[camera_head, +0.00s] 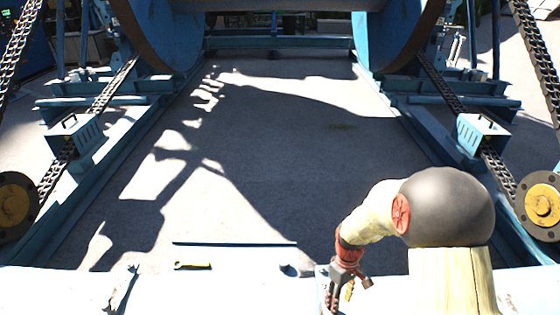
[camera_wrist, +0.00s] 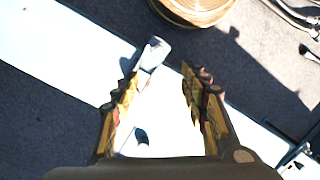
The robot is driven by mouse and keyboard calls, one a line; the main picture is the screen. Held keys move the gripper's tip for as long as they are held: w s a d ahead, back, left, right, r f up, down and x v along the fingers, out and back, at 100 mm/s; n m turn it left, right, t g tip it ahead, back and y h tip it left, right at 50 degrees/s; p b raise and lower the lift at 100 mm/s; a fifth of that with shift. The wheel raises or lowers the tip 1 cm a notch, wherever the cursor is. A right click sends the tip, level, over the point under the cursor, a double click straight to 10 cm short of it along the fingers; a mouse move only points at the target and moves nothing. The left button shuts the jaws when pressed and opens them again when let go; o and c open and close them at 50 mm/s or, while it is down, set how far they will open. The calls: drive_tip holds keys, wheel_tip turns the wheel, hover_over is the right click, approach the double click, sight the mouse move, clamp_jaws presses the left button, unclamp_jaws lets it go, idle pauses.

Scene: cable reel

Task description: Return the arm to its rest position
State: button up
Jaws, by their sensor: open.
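My gripper (camera_head: 333,300) is at the lower centre-right of the head view, pointing down over the white beam (camera_head: 230,290). My arm bends down to it from the right. In the wrist view the two fingers of my gripper (camera_wrist: 165,92) stand well apart, with nothing between them. Beneath them lies the white beam (camera_wrist: 60,50), running diagonally. A pale grey object (camera_wrist: 153,54) lies on the beam just beyond the left fingertip. I cannot tell whether they touch.
A large blue reel (camera_head: 405,35) stands at the back in a blue frame with chains (camera_head: 440,85). A yellowish tool (camera_head: 192,265) and a dark-and-pale tool (camera_head: 125,288) lie on the beam at left. The middle floor is clear.

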drive_tip(key=s+r+m+t, duration=0.2)
drive_tip(key=s+r, duration=0.3)
drive_tip(key=r, duration=0.6)
drive_tip(key=s+r+m+t, duration=0.2)
drive_tip(key=s+r, duration=0.4)
drive_tip(key=r, duration=0.6)
drive_tip(key=s+r+m+t+p, duration=0.1)
drive_tip(key=s+r+m+t, duration=0.2)
drive_tip(key=r, duration=0.8)
drive_tip(key=s, duration=0.2)
drive_tip(key=shift+s+r+t, duration=0.15)
drive_tip(key=shift+s+t, duration=0.15)
drive_tip(key=shift+s, duration=0.1)
